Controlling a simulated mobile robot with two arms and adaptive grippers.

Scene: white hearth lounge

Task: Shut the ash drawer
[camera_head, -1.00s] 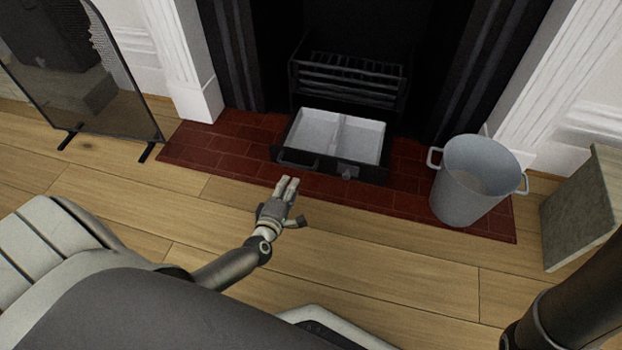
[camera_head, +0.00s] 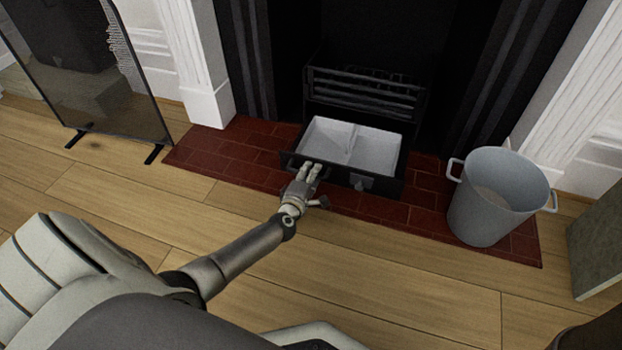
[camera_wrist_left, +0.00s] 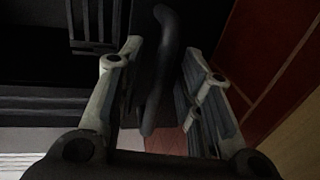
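The ash drawer (camera_head: 376,152) is pulled out under the grate, with a black front and a pale, divided, empty-looking inside. In the head view my left gripper (camera_head: 311,172) is at the left part of the drawer's front. In the left wrist view the dark curved drawer handle (camera_wrist_left: 164,75) lies between the spread fingers of the left gripper (camera_wrist_left: 163,62). Gaps show at both sides of the handle, so the gripper is open around it, not clamped. My right gripper is out of view.
A grey metal bucket (camera_head: 496,205) with two side handles stands on the red tiled hearth (camera_head: 225,155), right of the drawer. A black grate (camera_head: 362,95) is above the drawer. A mesh fire screen (camera_head: 95,75) stands at left. The wooden floor in front is clear.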

